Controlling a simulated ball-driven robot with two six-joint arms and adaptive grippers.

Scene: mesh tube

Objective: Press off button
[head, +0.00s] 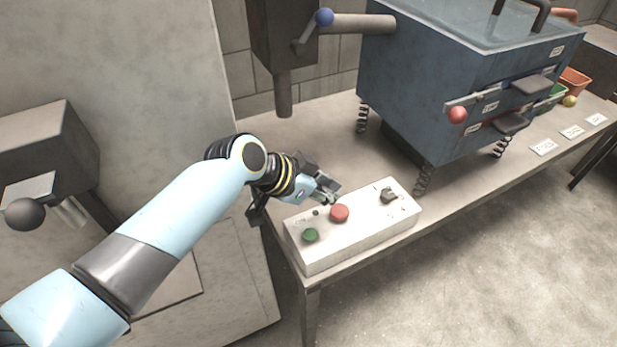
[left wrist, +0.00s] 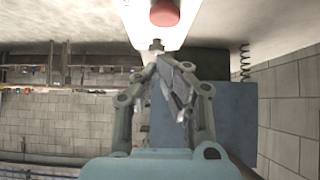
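A white control box (head: 352,242) sits on the near end of the bench. It has a red button (head: 339,213), a green button (head: 311,235) and a dark knob (head: 389,195); its labels are too small to read. My left gripper (head: 330,192) is just behind the red button, at the box's back edge. In the left wrist view its fingers (left wrist: 168,66) come together at the tips with nothing seen between them. The red button (left wrist: 164,12) shows there beyond the fingertips, apart from them. My right gripper is not in view.
A large blue machine (head: 450,85) on springs stands behind and right of the box. A dark post with a pipe (head: 283,95) hangs over the bench's back. Green and orange bins (head: 575,80) stand at the far right. The bench between box and machine is clear.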

